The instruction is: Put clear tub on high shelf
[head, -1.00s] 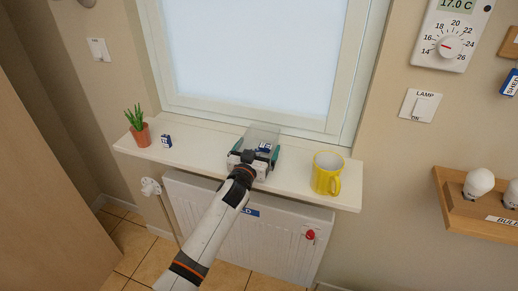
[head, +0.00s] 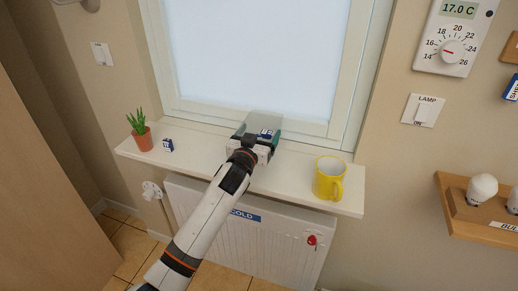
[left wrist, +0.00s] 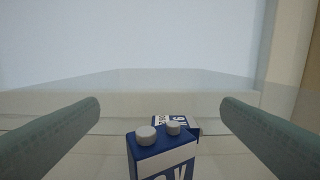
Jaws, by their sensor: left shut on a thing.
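The clear tub (head: 262,120) is a see-through box at the window, above the back of the white sill. My left gripper (head: 257,136) is shut on it, with one greenish finger at each side. Through the tub, blue and white blocks like batteries show; they also show in the left wrist view (left wrist: 162,156), between the fingers (left wrist: 160,112). The tub's walls are faint there. I cannot tell how far the tub is above the sill. My right gripper is out of view. No shelf is plainly the high shelf.
The sill (head: 205,160) also holds a potted plant (head: 142,137), a small blue block (head: 168,145) and a yellow mug (head: 329,180). A radiator (head: 270,250) is below. A wooden bulb shelf (head: 455,218) is at right, under a lamp switch (head: 424,110) and thermostat (head: 456,38).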

